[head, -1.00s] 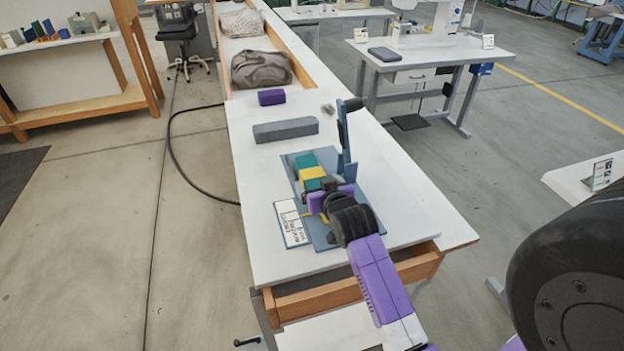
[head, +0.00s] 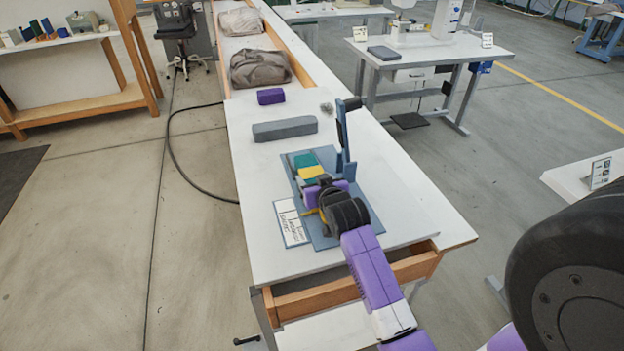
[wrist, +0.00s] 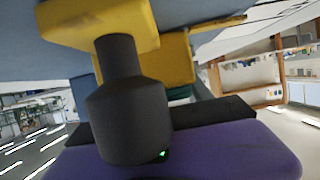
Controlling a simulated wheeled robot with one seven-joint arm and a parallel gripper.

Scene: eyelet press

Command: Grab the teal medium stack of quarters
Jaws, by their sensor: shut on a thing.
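The teal stack of quarters (head: 303,161) lies on the blue base plate (head: 324,238) of the eyelet press, left of its upright post. A yellow block-like part (head: 312,173) sits right against its near side. In the wrist view, yellow parts (wrist: 172,60) and a dark cylinder (wrist: 128,105) fill the middle. Only a sliver of teal (wrist: 180,94) shows behind them.
The press post with its lever (head: 343,138) stands close right of the stack. A white label card (head: 291,222) lies left of the plate. A grey bar (head: 285,129) and a purple block (head: 271,97) lie farther back. The table's left strip is clear.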

